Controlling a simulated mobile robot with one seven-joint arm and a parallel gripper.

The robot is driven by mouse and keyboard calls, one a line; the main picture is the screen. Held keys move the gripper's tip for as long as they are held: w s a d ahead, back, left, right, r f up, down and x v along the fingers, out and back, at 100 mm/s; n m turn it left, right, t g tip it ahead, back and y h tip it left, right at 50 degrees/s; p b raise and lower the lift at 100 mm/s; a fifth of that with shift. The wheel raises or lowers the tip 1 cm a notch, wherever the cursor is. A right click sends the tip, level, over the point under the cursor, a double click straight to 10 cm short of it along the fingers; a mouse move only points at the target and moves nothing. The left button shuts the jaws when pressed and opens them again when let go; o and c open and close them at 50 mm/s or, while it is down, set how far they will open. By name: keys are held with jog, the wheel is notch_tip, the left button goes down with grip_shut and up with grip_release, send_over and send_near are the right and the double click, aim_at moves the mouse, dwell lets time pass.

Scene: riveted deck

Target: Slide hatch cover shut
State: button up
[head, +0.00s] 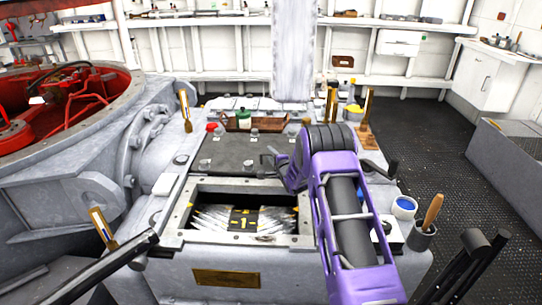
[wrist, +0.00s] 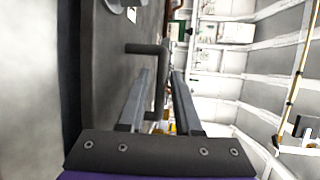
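The hatch cover (head: 235,153) is a dark grey plate on top of a grey metal housing. It lies behind a rectangular opening (head: 188,215), which is uncovered and shows pale bundles and a black label marked "-1-". A dark bar handle (wrist: 147,48) stands out from the cover in the wrist view. My gripper (head: 272,163) is at the cover's right part, with my purple arm coming in from the right. In the wrist view my gripper's two fingers (wrist: 161,75) are apart, with the handle's bar between them. Narrow gaps seem to show beside the bar; contact is unclear.
A wooden tray with a green-topped jar (head: 244,119) sits behind the cover. A red-topped item (head: 211,128) stands at its left rear corner. A white cup with blue contents (head: 404,207) and a pot with a wooden-handled tool (head: 423,235) stand at right.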

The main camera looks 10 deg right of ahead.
grip_shut()
dwell(1.2)
